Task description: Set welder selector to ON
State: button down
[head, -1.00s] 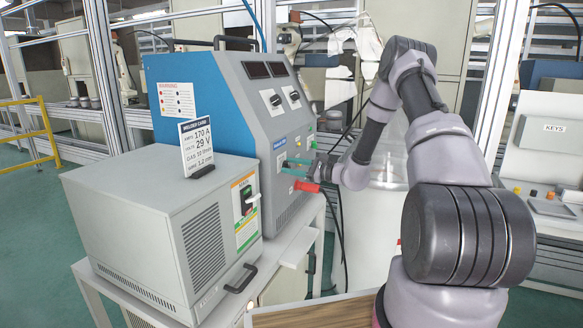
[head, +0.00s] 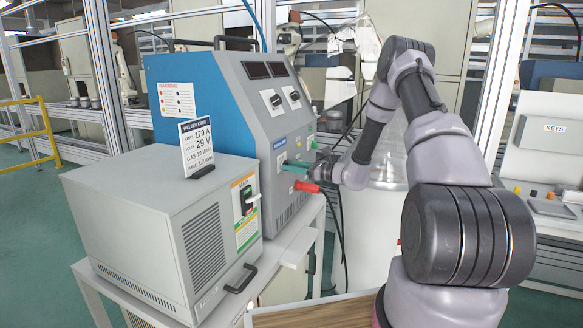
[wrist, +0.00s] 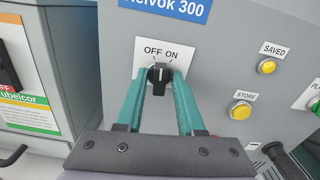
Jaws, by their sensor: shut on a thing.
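The welder (head: 222,100) is a blue and grey cabinet with a sloped front panel. Its selector (wrist: 160,76) is a small black knob on a white plate marked OFF and ON, seen in the wrist view. The knob's white mark looks roughly upright, between the two words; its exact setting is hard to tell. My gripper (wrist: 160,80) is shut on the selector, with one teal finger on each side. In the head view my gripper (head: 287,165) reaches the welder's front panel from the right, and its fingers hide the selector.
A yellow SAVED button (wrist: 267,66) and a STORE button (wrist: 242,110) lie right of the selector. A red plug-like part (head: 306,187) sticks out below my gripper. A grey box (head: 165,225) with its own switch and a settings card (head: 197,146) stands in front.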

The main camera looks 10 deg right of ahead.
jog(key=m, duration=0.6)
jog(key=shift+d+m, duration=0.15)
jog(key=shift+m, duration=0.25)
jog(key=shift+f, duration=0.1)
dwell(0.3)
jog(key=c, duration=0.8)
grip_release()
jog(key=shift+d, duration=0.1)
jog(key=v, duration=1)
jog(key=shift+s+d, duration=0.2)
